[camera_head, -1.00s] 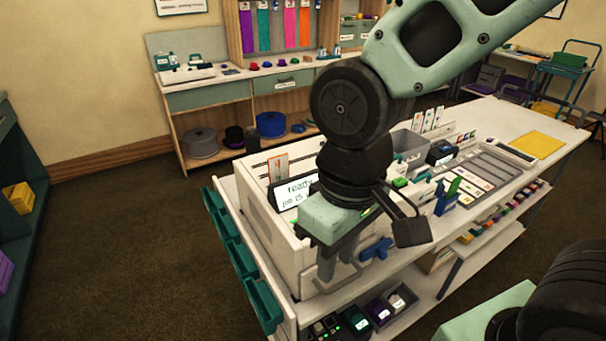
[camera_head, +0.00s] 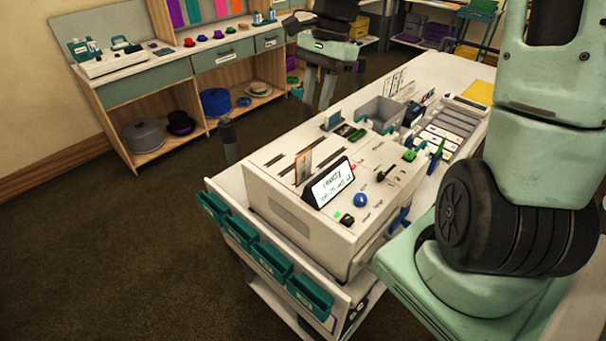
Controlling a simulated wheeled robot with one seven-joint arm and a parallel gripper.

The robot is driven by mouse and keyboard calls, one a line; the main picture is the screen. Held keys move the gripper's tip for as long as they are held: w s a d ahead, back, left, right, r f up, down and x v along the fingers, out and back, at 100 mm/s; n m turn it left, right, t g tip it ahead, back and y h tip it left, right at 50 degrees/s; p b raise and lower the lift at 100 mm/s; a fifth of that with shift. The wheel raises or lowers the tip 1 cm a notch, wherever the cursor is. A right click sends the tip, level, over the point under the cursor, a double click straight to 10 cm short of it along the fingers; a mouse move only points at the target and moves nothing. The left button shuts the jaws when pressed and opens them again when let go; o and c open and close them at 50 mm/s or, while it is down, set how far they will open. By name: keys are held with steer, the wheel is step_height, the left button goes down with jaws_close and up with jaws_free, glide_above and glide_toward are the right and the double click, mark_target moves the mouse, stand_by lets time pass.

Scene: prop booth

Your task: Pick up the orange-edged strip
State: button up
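The orange-edged strip (camera_head: 303,166) is a small pale card with an orange edge. It stands upright in a slot on top of the white machine (camera_head: 277,212), just behind and left of the display reading "ready". My gripper (camera_head: 319,106) is at the upper middle of the view, beyond the strip and apart from it. Its pale green body has dark fingers pointing down, with a gap between them and nothing seen held. The strip's lower end is hidden in the slot.
The tilted display (camera_head: 331,183) stands close to the strip, with a blue knob (camera_head: 360,200) beside it. A grey bin (camera_head: 380,112) and more upright cards (camera_head: 397,80) are farther back. Teal bins (camera_head: 268,262) hang on the near side. Floor is clear at left.

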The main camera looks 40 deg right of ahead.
steer(key=p, duration=0.2)
glide_toward(302, 162)
steer(key=x, duration=0.4)
steer(key=shift+w+d+f, duration=0.2)
steer(key=shift+f, duration=0.25)
steer(key=shift+p+x, duration=0.85)
steer(key=shift+x, duration=1.9)
steer(key=shift+s+a, duration=0.1)
steer(key=shift+c, duration=0.3)
jaws_close()
